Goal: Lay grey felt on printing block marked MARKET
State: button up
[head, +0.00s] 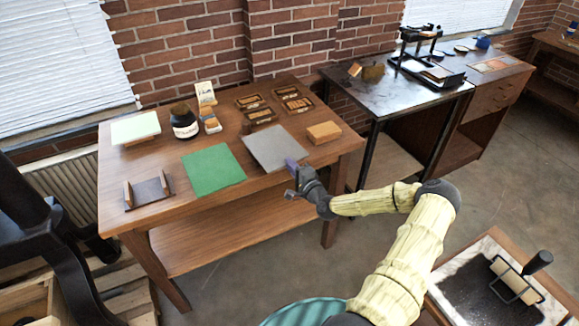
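The grey felt (273,146) lies flat on the wooden table, right of a green sheet (213,169). Several dark-framed printing blocks lie behind it: one at the back left (248,101), one in front of that (261,116) and a wider one on the right (292,99). Their lettering is too small to read, so I cannot tell which says MARKET. My gripper (293,180) is at the table's front edge, by the felt's near right corner. A small purple patch shows there, and I cannot tell what it belongs to. Whether the fingers touch the felt is unclear.
An orange-brown block (323,132) sits right of the felt. An ink jar (184,122), a pale green pad (135,127) and a wooden holder (149,191) stand to the left. A hand press (428,65) stands on the dark table. An inked slab with a roller (516,278) is front right.

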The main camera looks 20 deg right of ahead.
jog(key=shift+w, duration=0.45)
grip_shut()
notch_tip(320, 180, up, 3)
jog(key=shift+r+p, duration=0.1)
jog(key=shift+p, duration=0.4)
jog(key=shift+s, duration=0.1)
jog(key=s+r+p, duration=0.2)
jog(key=s+r, duration=0.1)
jog(key=s, duration=0.3)
jog(key=shift+s+d, duration=0.4)
dwell(0.5)
